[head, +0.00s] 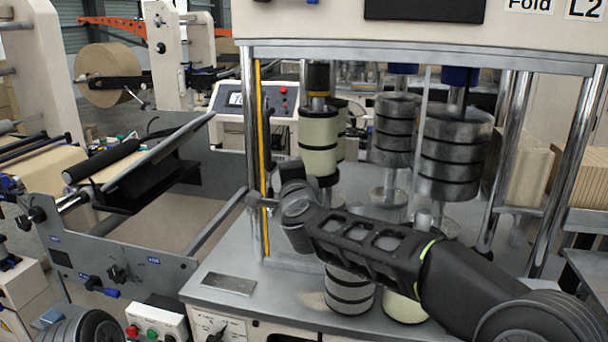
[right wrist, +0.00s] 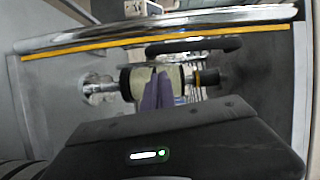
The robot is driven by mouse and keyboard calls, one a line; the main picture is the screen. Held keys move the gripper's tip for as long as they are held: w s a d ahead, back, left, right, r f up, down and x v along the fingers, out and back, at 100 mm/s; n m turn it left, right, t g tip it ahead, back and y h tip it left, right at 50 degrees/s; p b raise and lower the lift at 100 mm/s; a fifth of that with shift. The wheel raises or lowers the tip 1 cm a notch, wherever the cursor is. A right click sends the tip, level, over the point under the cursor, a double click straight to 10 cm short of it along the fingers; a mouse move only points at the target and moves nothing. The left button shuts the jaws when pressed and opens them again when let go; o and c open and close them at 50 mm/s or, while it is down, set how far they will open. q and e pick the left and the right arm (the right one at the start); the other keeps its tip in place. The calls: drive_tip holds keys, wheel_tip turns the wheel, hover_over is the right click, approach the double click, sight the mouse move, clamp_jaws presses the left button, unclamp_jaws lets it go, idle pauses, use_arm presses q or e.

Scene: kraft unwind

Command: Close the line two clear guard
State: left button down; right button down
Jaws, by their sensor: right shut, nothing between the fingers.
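The clear guard's yellow edge strip (head: 260,110) stands upright just right of the left chrome post of the machine marked "L2". The clear pane itself is hard to make out. In the right wrist view the strip (right wrist: 80,51) runs across the top, close beside the chrome post, with a black bar handle (right wrist: 195,46) near it. My right gripper (right wrist: 160,78) is shut and empty, its fingers pointing towards the handle; I cannot tell whether they touch it. In the head view my right arm reaches in from the lower right and hides these fingers and the handle. My left gripper is out of view.
Behind the strip stand a cream roller (head: 318,140) and grey ringed rollers (head: 397,130). A control panel (head: 250,110) is further back. A metal plate (head: 229,284) lies on the machine bed's front left. An unwind frame (head: 125,262) fills the left side.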

drive_tip(key=s+d+b, duration=0.3)
drive_tip(key=s, duration=0.7)
drive_tip(key=shift+r, duration=0.3)
drive_tip(key=shift+d, duration=0.15)
